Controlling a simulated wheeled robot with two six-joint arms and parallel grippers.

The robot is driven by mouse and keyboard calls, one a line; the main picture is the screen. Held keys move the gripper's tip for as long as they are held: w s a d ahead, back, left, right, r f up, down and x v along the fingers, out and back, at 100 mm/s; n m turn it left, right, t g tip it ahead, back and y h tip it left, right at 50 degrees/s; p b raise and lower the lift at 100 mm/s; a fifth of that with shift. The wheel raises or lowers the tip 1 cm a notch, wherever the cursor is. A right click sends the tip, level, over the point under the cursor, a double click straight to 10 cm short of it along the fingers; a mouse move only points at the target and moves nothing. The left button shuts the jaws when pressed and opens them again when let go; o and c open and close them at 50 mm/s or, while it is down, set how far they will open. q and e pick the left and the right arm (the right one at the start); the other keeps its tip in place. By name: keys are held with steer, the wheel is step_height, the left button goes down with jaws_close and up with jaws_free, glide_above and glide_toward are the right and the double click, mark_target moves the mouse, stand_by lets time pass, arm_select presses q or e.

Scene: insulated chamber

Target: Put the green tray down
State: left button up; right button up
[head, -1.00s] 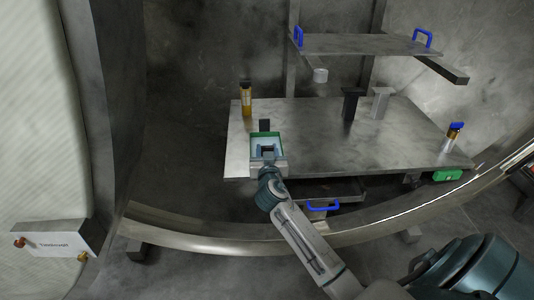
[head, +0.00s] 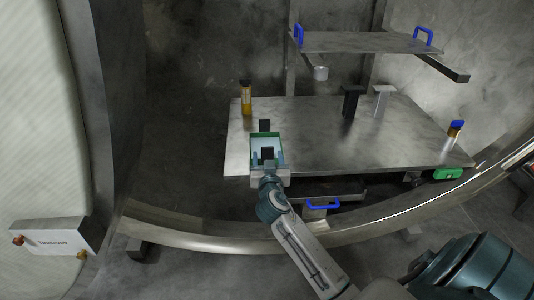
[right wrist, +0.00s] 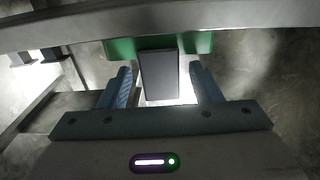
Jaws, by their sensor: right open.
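The green tray (head: 281,142) sits at the left front part of the metal table, with a pale inside and a dark block at its far end. In the right wrist view, its green edge (right wrist: 120,47) shows ahead of my fingers. A dark handle (right wrist: 158,76) sticks out from it toward me. My right gripper (head: 268,162) is at the near end of the tray. In the right wrist view, its blue fingers (right wrist: 160,88) are open on either side of the handle, with gaps showing. My left gripper is out of view.
The metal table (head: 330,145) has free room right of the tray. An amber bottle (head: 246,100) stands behind it, another (head: 454,131) at the right edge. Two T-shaped stands (head: 351,100) are at the back. A shelf (head: 365,43) hangs above; a curved rim (head: 200,240) runs in front.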

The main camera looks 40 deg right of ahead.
arm_select(q)
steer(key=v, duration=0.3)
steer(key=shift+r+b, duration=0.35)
steer(key=shift+b, duration=0.05)
arm_select(e)
steer(key=s+a+f+n+g+y, duration=0.2)
steer(key=s+a+f+g, duration=0.2)
steer(key=s, duration=0.7)
steer(key=s+a+f+n+g+y, duration=0.2)
steer(key=s+a+f+g+y, duration=0.1)
steer(key=s+f, duration=0.6)
steer(key=s+a+f+n+g+y, duration=0.3)
steer(key=s+a+f+g, duration=0.2)
steer(key=s, duration=0.9)
step_height(320, 180, down, 2)
steer(key=shift+s+a+f, duration=0.15)
steer(key=shift+s+a, duration=0.1)
steer(key=shift+a, duration=0.5)
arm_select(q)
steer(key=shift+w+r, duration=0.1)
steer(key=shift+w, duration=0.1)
